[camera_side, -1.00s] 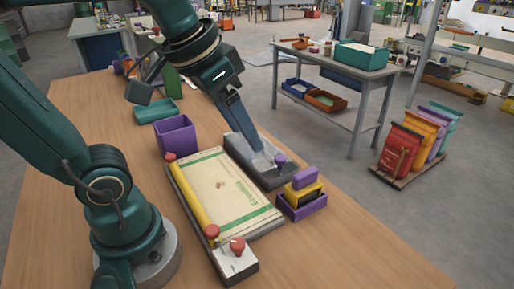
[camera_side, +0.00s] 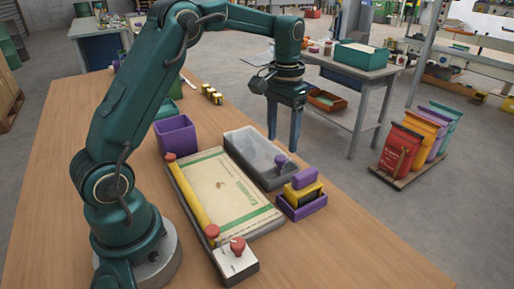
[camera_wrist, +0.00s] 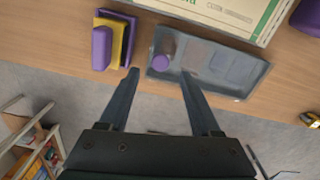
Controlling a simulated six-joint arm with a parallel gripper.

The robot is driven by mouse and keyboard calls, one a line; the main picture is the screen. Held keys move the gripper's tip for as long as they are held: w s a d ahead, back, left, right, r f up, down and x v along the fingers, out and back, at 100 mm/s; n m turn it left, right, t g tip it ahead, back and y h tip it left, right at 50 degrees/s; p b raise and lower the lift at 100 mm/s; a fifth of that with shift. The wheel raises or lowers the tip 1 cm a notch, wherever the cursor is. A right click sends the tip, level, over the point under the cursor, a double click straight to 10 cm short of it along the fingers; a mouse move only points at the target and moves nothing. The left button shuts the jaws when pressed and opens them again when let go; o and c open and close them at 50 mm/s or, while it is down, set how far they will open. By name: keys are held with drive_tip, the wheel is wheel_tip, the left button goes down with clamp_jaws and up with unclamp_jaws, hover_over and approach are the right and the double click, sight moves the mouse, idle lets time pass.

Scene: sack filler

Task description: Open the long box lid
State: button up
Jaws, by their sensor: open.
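The long box (camera_side: 262,180) is a low grey tray on the table, with a see-through lid (camera_side: 252,148) that looks shut on it. A purple knob (camera_side: 280,160) stands at the lid's near end. In the wrist view the box (camera_wrist: 225,90) lies ahead of my fingers, with the knob (camera_wrist: 164,45) at its left end. My gripper (camera_side: 283,143) points down, open and empty, by the box's far right side.
A purple bin with yellow and purple blocks (camera_side: 302,194) stands close to the box's near end. A sack board (camera_side: 225,190) with a yellow roller lies along its left side.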

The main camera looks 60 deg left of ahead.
sight(281, 157)
drive_tip(key=shift+f, duration=2.3)
clamp_jaws()
drive_tip(key=shift+r, duration=0.1)
